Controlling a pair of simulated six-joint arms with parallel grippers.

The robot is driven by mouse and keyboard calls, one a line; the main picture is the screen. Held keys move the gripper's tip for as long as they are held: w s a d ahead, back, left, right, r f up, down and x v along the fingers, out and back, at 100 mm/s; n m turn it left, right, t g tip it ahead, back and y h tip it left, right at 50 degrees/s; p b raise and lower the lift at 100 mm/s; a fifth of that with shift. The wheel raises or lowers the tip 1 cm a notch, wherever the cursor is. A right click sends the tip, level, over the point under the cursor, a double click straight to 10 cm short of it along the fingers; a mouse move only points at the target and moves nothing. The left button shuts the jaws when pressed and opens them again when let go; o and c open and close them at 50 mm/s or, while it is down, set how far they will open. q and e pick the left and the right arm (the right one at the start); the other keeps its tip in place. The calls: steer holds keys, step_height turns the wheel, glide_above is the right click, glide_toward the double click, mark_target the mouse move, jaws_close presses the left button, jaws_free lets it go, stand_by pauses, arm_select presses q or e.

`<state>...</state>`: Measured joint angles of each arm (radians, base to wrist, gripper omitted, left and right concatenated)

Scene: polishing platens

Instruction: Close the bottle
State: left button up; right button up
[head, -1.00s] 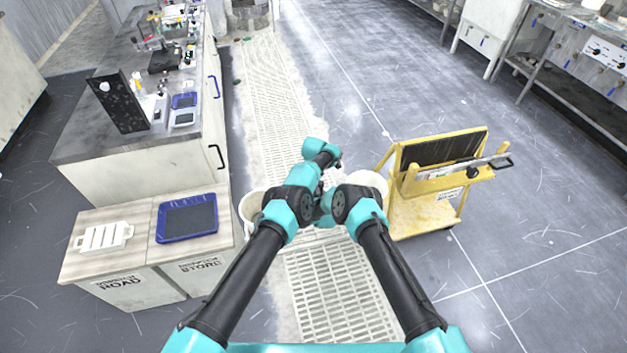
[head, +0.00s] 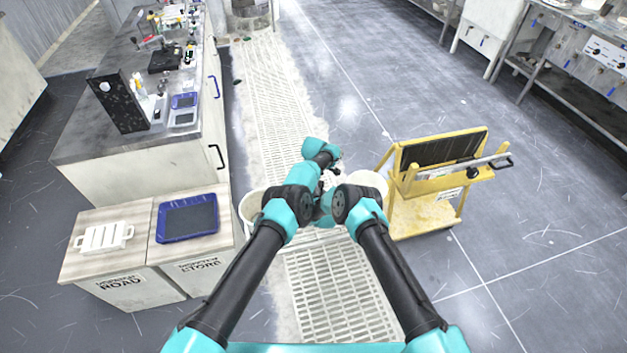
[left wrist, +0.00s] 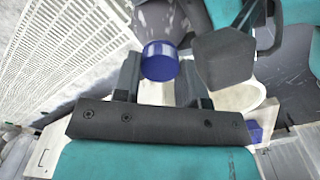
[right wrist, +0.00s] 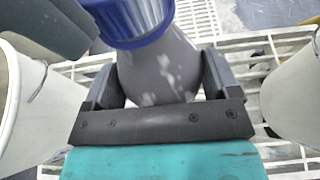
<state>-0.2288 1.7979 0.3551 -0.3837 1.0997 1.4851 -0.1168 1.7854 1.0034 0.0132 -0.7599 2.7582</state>
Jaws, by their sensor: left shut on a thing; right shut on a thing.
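A grey bottle (right wrist: 160,72) with pale spots stands between the fingers of my right gripper (right wrist: 158,82) in the right wrist view, and the gripper is shut on it. A ribbed blue cap (right wrist: 135,18) sits at the bottle's top end; I cannot tell whether it is seated or only close. In the left wrist view the blue cap (left wrist: 160,60) is between the fingertips of my left gripper (left wrist: 158,70), which is shut on it. In the head view my arms hide most of both grippers, the bottle and the cap.
White buckets (head: 252,208) stand on the floor grating (head: 335,285) on both sides of my grippers. A yellow cart (head: 425,215) is to the right. A low cabinet with a blue tray (head: 187,218) and a white rack (head: 103,237) is to the left, below a long bench.

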arm_select(q)
steer(key=m, duration=0.6)
steer(key=shift+f+m, duration=0.1)
steer(key=shift+m, duration=0.2)
steer(key=m, duration=0.5)
steer(key=o, duration=1)
steer(key=shift+r, duration=2.3)
steer(key=shift+c, duration=0.2)
